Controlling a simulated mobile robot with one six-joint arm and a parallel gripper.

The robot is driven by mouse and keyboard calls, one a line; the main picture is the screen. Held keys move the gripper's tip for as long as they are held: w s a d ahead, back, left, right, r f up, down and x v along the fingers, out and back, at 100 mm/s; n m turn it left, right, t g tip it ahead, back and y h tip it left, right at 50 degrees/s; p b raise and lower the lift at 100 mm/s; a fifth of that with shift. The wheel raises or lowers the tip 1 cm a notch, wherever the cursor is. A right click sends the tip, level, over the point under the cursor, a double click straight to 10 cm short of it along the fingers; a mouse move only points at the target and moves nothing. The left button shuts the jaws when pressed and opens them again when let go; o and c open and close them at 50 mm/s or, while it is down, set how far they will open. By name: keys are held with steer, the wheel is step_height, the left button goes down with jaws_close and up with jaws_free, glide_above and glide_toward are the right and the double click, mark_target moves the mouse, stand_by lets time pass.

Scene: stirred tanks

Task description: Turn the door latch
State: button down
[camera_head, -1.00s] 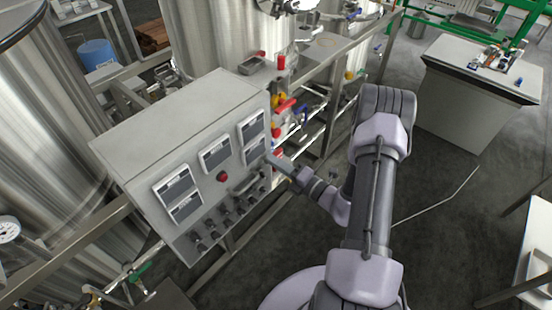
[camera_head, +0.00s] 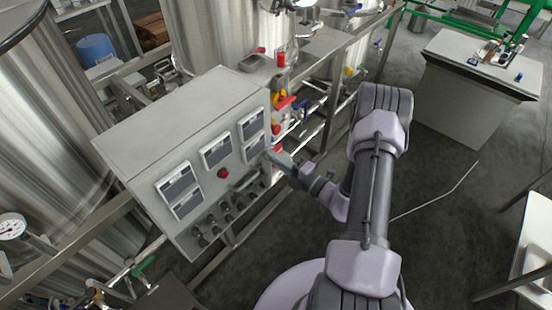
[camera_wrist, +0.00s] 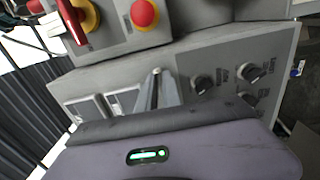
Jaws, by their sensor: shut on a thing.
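The grey control cabinet (camera_head: 180,125) stands in front of the tanks, with displays and knobs on its sloped front. My gripper (camera_head: 267,154) reaches its right end from the right. In the wrist view my gripper (camera_wrist: 157,75) has its two fingers close together at the panel, shut on a small part that I take for the door latch. The fingers hide nearly all of it, so its angle cannot be told.
Black knobs (camera_wrist: 203,84) sit right of the fingers. A red push button (camera_wrist: 144,13) and a red-and-yellow switch (camera_wrist: 80,18) sit above. Steel tanks (camera_head: 45,100) and pipework stand behind; a white bench (camera_head: 470,95) is at right.

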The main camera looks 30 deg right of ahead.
steer(key=c, duration=1.5)
jaws_free()
steer(key=v, duration=1.7)
steer(key=shift+s+d+p, duration=0.1)
steer(key=shift+s+p, duration=0.1)
steer(key=shift+p, duration=0.15)
